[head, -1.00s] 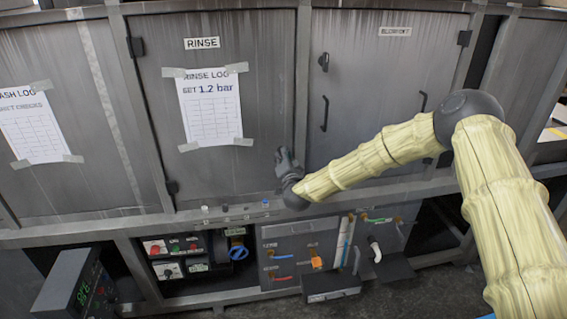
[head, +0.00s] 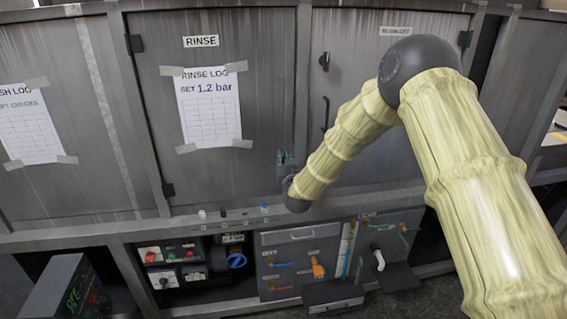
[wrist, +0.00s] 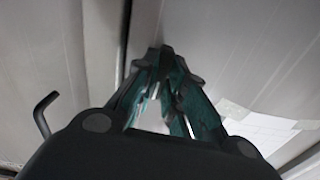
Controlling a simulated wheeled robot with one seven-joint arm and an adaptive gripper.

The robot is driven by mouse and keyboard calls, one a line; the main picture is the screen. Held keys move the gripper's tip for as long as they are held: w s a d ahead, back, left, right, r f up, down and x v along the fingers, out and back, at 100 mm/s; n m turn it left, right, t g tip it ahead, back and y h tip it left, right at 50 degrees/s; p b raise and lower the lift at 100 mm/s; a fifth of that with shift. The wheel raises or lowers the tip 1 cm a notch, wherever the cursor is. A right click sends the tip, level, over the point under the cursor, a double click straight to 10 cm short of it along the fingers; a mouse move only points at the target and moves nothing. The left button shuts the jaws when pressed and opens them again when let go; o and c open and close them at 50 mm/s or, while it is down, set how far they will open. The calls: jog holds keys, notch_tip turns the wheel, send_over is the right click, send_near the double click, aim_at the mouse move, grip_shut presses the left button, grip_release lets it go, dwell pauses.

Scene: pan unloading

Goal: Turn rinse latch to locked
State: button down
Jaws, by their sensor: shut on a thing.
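The rinse door (head: 255,110) is closed, with a RINSE label (head: 200,42) at its top. My gripper (head: 284,158) is at the lower right edge of this door, beside the post between the two doors. In the wrist view its fingers (wrist: 163,62) come together at the tips against a grey seam. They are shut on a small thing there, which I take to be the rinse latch. The fingers cover it, so its angle and any locked mark are hidden.
The right-hand door has a dark latch (head: 324,62) and a bar handle (head: 325,114). A rinse log sheet (head: 208,115) is taped to the rinse door. Below are a ledge with small knobs (head: 264,208), a control panel (head: 175,265) and a hose panel (head: 290,240).

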jog(key=shift+n, duration=0.4)
jog(key=c, duration=1.5)
grip_release()
jog(key=s, duration=0.4)
jog(key=s+d, duration=0.1)
jog(key=s, duration=0.3)
jog(key=s+d, duration=0.1)
jog(key=s, duration=0.2)
jog(key=shift+s+d, duration=0.1)
jog(key=shift+s, duration=0.3)
